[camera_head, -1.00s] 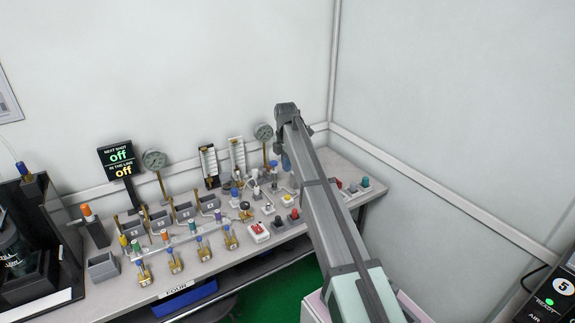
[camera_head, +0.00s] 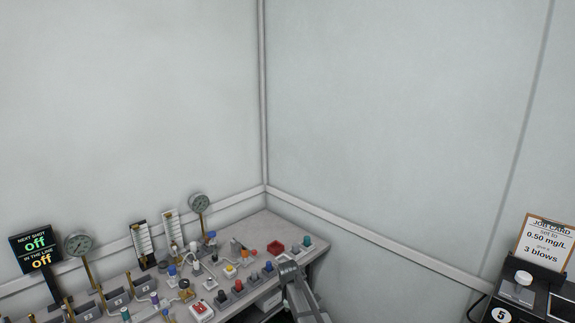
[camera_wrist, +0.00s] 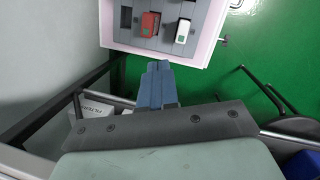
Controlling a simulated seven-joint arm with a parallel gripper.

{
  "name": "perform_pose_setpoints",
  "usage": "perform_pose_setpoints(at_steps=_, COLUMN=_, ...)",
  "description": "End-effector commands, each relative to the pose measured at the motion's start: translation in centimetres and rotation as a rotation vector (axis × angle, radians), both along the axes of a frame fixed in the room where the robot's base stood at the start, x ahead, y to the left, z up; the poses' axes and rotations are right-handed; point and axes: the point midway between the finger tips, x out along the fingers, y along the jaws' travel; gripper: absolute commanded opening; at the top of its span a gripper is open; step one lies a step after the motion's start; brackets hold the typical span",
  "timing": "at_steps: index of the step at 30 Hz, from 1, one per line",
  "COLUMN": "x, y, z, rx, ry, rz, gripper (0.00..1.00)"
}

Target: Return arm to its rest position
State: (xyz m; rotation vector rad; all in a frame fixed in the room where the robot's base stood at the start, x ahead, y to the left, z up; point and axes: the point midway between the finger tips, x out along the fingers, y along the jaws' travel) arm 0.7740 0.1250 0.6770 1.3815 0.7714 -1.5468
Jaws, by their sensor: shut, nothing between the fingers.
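My gripper (camera_wrist: 158,68) shows in the wrist view, its two blue-grey fingers together with nothing between them. It points toward a pale cart top, with a visible gap of green floor beside it. In the head view my arm shows only as a short grey piece at the bottom, in front of the bench's right end. The fingers cannot be made out there.
The cart top (camera_wrist: 113,40) carries a red handheld tester (camera_wrist: 150,24) and a white one (camera_wrist: 182,31). Dark frame bars and a white box (camera_wrist: 92,108) lie left of my gripper. The bench (camera_head: 262,226) holds gauges and several fittings. A job card (camera_head: 541,243) stands at right.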

Motion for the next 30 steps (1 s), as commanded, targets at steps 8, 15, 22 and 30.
perform_pose_setpoints(at_steps=8, x=-9.2, y=-4.3, z=-8.9, rx=0.012, ry=0.085, rz=-0.213, gripper=0.0)
perform_pose_setpoints(at_steps=15, x=-17.5, y=-7.2, z=-14.9, rx=0.009, ry=0.154, rz=-0.4, gripper=0.0)
perform_pose_setpoints(at_steps=22, x=-25.9, y=-9.5, z=-19.2, rx=-0.006, ry=0.22, rz=-0.583, gripper=0.0)
perform_pose_setpoints(at_steps=30, x=-36.2, y=-11.4, z=-22.6, rx=-0.04, ry=0.299, rz=-0.801, gripper=0.0)
